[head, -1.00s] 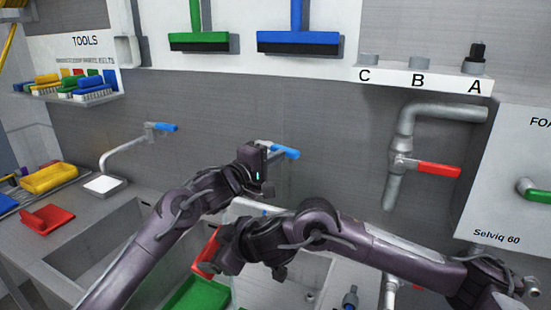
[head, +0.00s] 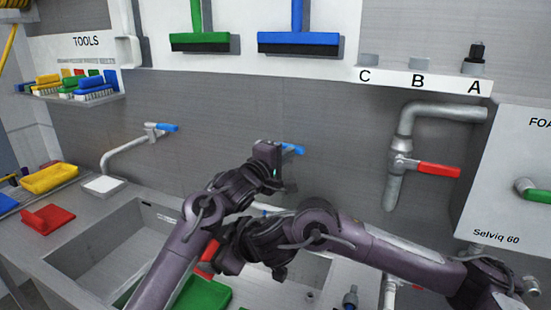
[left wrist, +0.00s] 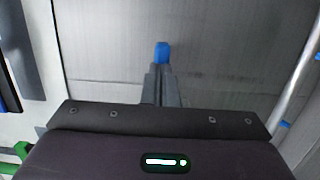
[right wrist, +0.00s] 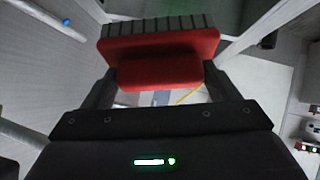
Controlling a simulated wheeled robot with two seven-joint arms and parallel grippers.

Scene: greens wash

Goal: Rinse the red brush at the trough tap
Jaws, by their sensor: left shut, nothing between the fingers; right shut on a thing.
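The red brush (right wrist: 160,55) is between the fingers of my right gripper (right wrist: 158,85), which is shut on it; its bristles face away at the top. My left gripper (left wrist: 161,82) is shut and empty. Its fingertips are just below the blue tap lever (left wrist: 162,52) in the wrist view; I cannot tell whether they touch. In the head view the lever (head: 294,149) shows just behind the gripper (head: 270,160). The tap's spout is largely hidden.
A second tap with a blue lever (head: 160,128) stands further left. A pipe with a red lever (head: 438,170) is at right.

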